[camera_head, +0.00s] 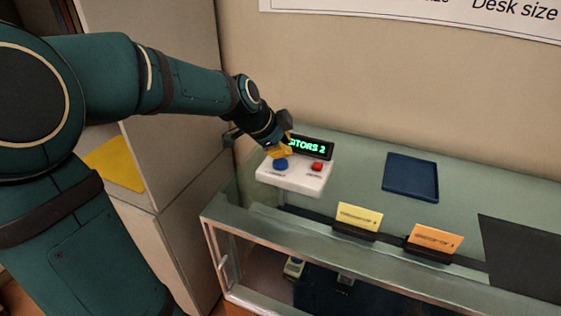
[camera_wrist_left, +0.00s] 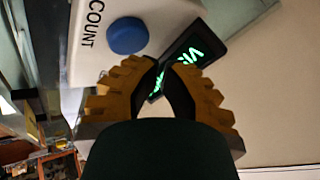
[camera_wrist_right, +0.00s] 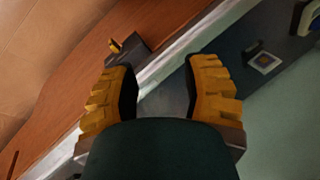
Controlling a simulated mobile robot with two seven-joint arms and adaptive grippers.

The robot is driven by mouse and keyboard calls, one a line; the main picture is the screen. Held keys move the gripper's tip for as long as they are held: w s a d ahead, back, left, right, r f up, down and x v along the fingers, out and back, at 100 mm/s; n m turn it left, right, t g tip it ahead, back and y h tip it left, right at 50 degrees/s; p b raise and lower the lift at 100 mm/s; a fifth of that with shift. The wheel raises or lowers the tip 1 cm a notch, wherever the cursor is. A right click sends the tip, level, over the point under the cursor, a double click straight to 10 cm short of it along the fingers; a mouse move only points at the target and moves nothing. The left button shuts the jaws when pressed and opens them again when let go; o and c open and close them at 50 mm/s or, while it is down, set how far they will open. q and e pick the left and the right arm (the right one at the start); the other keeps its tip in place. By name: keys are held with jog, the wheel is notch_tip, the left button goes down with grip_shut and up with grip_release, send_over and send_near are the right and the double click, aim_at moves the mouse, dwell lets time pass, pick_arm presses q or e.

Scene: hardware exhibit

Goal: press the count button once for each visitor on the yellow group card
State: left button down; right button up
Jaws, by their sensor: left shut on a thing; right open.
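A white counter box (camera_head: 296,175) sits on the glass case top, with a blue button (camera_head: 281,164) and a red button (camera_head: 317,167). In the left wrist view, the word COUNT is beside the blue button (camera_wrist_left: 127,36). The dark display (camera_head: 314,148) glows green and ends in 2; its left part is hidden. The yellow card (camera_head: 359,217) stands in a dark holder; its print is too small to read surely. My left gripper (camera_head: 284,150) is shut above the box's back, near the blue button and display; nothing shows between its tips. My right gripper (camera_wrist_right: 162,75) is open and empty.
An orange card (camera_head: 435,239) stands right of the yellow one. A dark blue tray (camera_head: 411,177) lies behind them, and a dark panel (camera_head: 521,256) is at right. A yellow sheet (camera_head: 115,164) lies on the shelf at left. The glass between box and tray is clear.

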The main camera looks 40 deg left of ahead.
aim_at(283, 158)
pick_arm(q)
jog(key=shift+f, duration=0.1)
dwell(0.3)
jog(key=shift+f+b, duration=0.35)
jog(key=shift+b, duration=0.3)
jog(key=shift+f+b, duration=0.45)
jog(key=shift+b, duration=0.1)
dwell(0.6)
jog(key=shift+r, duration=0.1)
jog(key=shift+r+p, duration=0.45)
jog(key=shift+r, duration=0.35)
jog(key=shift+r+p, duration=1.55)
jog(key=shift+r, duration=1)
